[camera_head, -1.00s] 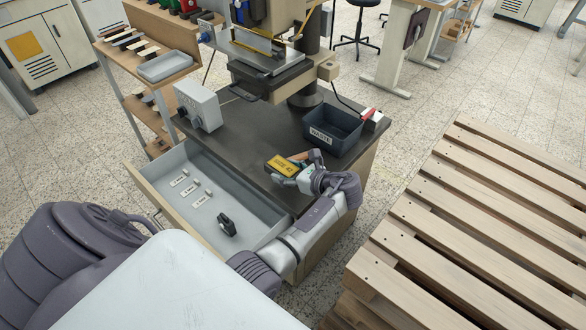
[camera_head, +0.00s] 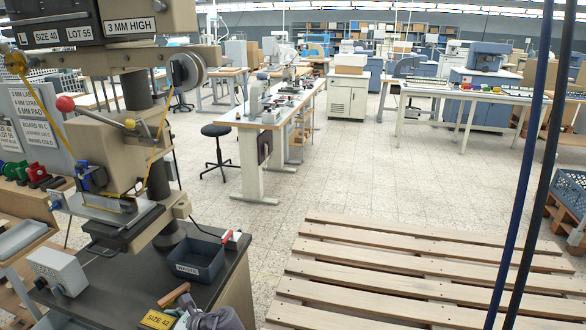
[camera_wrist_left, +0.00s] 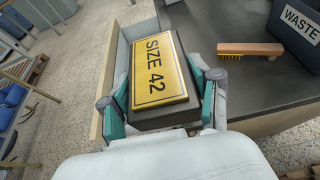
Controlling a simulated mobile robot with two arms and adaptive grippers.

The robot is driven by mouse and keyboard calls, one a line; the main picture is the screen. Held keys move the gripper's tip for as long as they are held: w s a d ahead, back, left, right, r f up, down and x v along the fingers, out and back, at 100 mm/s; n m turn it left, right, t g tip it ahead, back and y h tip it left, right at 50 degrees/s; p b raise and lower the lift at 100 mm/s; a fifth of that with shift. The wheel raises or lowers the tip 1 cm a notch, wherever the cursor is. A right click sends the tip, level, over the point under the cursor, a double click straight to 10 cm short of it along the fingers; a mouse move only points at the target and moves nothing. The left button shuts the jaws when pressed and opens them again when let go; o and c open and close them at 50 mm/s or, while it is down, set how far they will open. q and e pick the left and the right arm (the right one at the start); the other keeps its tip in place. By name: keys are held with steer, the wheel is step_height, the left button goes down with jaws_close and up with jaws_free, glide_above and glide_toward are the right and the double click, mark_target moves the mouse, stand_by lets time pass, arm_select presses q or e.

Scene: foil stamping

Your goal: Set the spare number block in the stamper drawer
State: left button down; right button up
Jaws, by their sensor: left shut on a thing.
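The number block (camera_wrist_left: 158,72) is dark with a yellow "SIZE 42" label. My left gripper (camera_wrist_left: 162,98) is shut on it, with teal finger pads on both sides. In the head view the block (camera_head: 158,319) shows at the bottom edge beside the dark wrist of my left arm (camera_head: 212,319). The open drawer (camera_wrist_left: 108,92) shows only in part beyond the block in the wrist view. Its inside is mostly hidden by the block or out of frame. My right gripper is in neither current view.
The stamper (camera_head: 120,140) stands at the left on a dark bench top (camera_head: 120,290). A "WASTE" bin (camera_head: 200,260), a grey control box (camera_head: 58,272) and a wooden brush (camera_wrist_left: 250,49) are on the bench. A wooden pallet (camera_head: 400,275) lies to the right.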

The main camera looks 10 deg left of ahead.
arm_select(q)
steer(key=s+d+r+m+t+h, duration=0.2)
steer(key=d+r+m+t, duration=0.4)
steer(key=d+r, duration=0.55)
steer(key=s+d+r+m+t+h, duration=0.4)
steer(key=s+d+r+m, duration=0.1)
steer(key=s+d+r, duration=0.4)
steer(key=d, duration=0.2)
steer(key=shift+d+r+h+b, duration=0.3)
steer(key=shift+r+h, duration=0.05)
steer(key=shift+h, duration=0.05)
steer(key=shift+f+t, duration=0.1)
steer(key=shift+t, duration=0.2)
